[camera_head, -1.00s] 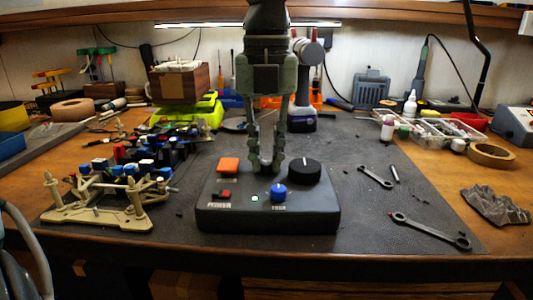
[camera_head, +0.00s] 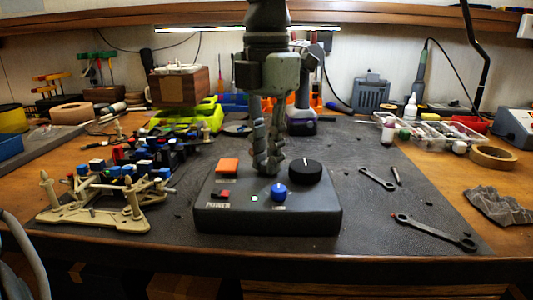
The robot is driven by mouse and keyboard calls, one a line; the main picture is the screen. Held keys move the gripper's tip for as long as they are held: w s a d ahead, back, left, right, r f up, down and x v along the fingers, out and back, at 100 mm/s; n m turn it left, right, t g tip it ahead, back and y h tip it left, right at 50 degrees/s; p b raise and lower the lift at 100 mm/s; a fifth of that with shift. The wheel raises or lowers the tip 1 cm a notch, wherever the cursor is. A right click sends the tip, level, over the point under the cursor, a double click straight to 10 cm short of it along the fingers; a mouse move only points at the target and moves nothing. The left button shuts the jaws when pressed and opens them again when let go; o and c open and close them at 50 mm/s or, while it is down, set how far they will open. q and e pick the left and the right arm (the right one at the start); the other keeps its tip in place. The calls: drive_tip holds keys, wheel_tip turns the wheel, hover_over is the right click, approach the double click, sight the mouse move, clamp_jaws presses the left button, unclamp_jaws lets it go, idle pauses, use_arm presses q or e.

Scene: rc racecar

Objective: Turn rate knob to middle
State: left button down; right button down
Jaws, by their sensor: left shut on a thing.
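A dark control box (camera_head: 240,218) sits on the mat near the table's front edge. Its top carries an orange button (camera_head: 228,166), a red switch (camera_head: 219,194), a lit green light (camera_head: 254,198), a blue knob (camera_head: 279,192) with a white pointer mark and a large black knob (camera_head: 306,171). The label under the blue knob is too small to read surely. My left gripper (camera_head: 268,171) points down onto the box top, behind the blue knob and between the orange button and black knob. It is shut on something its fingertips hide. My right gripper is out of view.
A beige car chassis part (camera_head: 95,215) and colored parts lie left of the box. Two wrenches (camera_head: 435,232) (camera_head: 377,179) lie on the right, with a grey cloth (camera_head: 498,205) beyond. A cordless drill (camera_head: 303,115) stands behind my gripper. The mat right of the box is mostly clear.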

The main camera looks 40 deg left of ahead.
use_arm(q)
drive_tip(key=shift+m, duration=0.4)
drive_tip(key=c, duration=1.7)
unclamp_jaws()
drive_tip(key=shift+c, duration=0.2)
wheel_tip(320, 180, up, 12)
